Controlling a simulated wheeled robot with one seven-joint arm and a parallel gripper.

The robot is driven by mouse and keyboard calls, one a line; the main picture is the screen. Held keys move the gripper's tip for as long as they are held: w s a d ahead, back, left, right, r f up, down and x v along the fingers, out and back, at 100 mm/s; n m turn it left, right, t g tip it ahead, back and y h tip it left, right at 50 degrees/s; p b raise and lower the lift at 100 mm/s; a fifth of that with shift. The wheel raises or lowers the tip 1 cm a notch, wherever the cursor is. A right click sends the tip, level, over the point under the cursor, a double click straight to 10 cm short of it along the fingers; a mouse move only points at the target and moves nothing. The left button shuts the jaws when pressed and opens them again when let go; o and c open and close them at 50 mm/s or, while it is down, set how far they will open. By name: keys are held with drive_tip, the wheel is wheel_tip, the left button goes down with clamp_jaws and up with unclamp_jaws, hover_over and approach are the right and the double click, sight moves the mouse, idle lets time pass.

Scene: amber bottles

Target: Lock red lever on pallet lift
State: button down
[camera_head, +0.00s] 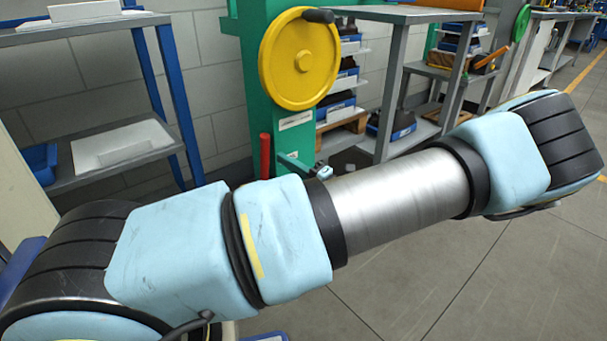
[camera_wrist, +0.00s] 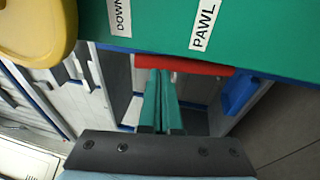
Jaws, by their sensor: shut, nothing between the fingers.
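The red lever (camera_head: 265,157) stands roughly upright low beside the green pallet lift column (camera_head: 257,95) in the head view. In the wrist view the red lever (camera_wrist: 185,65) lies crosswise under the edge of the green lift panel (camera_wrist: 160,30), by the "PAWL" label (camera_wrist: 202,25). My gripper (camera_wrist: 158,78) shows its two teal fingers close together, shut and empty. The fingertips reach up to the lever's lower edge in the picture; I cannot tell whether they touch it.
A yellow handwheel (camera_head: 300,60) with a black knob is mounted on the lift; it also shows in the wrist view (camera_wrist: 35,30). Grey shelving (camera_head: 100,100) stands left, and a workbench with blue bins (camera_head: 343,75) stands behind right. The floor (camera_head: 450,270) is open at right.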

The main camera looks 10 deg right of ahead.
sight(271, 147)
drive_tip(key=shift+x, duration=1.55)
drive_tip(key=p, duration=0.2)
drive_tip(key=w+r+p, duration=0.1)
drive_tip(key=p, duration=0.1)
drive_tip(key=shift+a+r+g+h, duration=0.2)
drive_tip(key=shift+a+g+h, duration=0.1)
drive_tip(key=shift+g, duration=0.1)
drive_tip(key=shift+w+a+r+p, duration=0.15)
drive_tip(key=shift+w+p, duration=0.3)
drive_tip(key=shift+p, duration=0.65)
drive_tip(key=shift+w+a+p, duration=0.15)
drive_tip(key=shift+w+p, duration=0.25)
drive_tip(key=shift+p, duration=0.05)
drive_tip(key=shift+f, duration=0.25)
drive_tip(key=v, duration=1)
drive_tip(key=shift+s+r, duration=0.2)
drive_tip(key=shift+s, duration=0.2)
